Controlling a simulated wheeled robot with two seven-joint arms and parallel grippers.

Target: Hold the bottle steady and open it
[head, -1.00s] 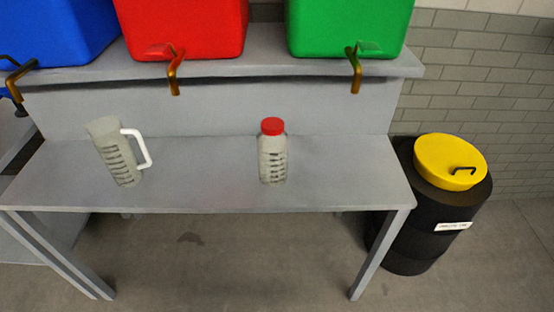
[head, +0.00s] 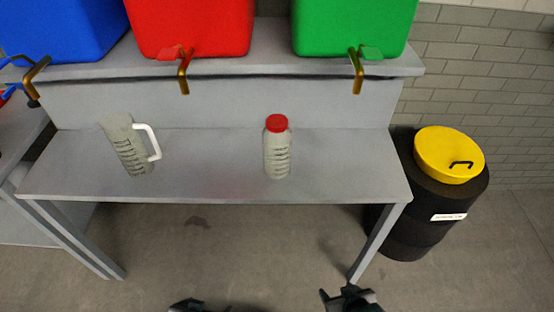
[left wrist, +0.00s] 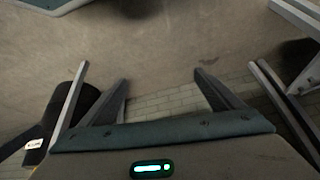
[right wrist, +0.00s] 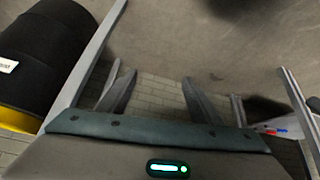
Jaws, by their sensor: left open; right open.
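The bottle (head: 277,152) is a pale, see-through container with dark markings and a red cap (head: 277,123). It stands upright on the grey table, right of the middle, with its cap on. My left gripper (head: 187,305) only just shows at the bottom edge of the head view; its fingers (left wrist: 160,78) are apart and empty in the left wrist view. My right gripper (head: 345,296) is low in front of the table near its right leg; its fingers (right wrist: 160,79) are apart and empty in the right wrist view. Both are well away from the bottle. Neither wrist view shows the bottle.
A measuring jug (head: 130,148) with a white handle stands left on the table (head: 210,185). Blue (head: 65,28), red (head: 190,25) and green (head: 352,25) containers with taps sit on the shelf above. A black drum (head: 440,205) with a yellow lid stands right. The tabletop around the bottle is clear.

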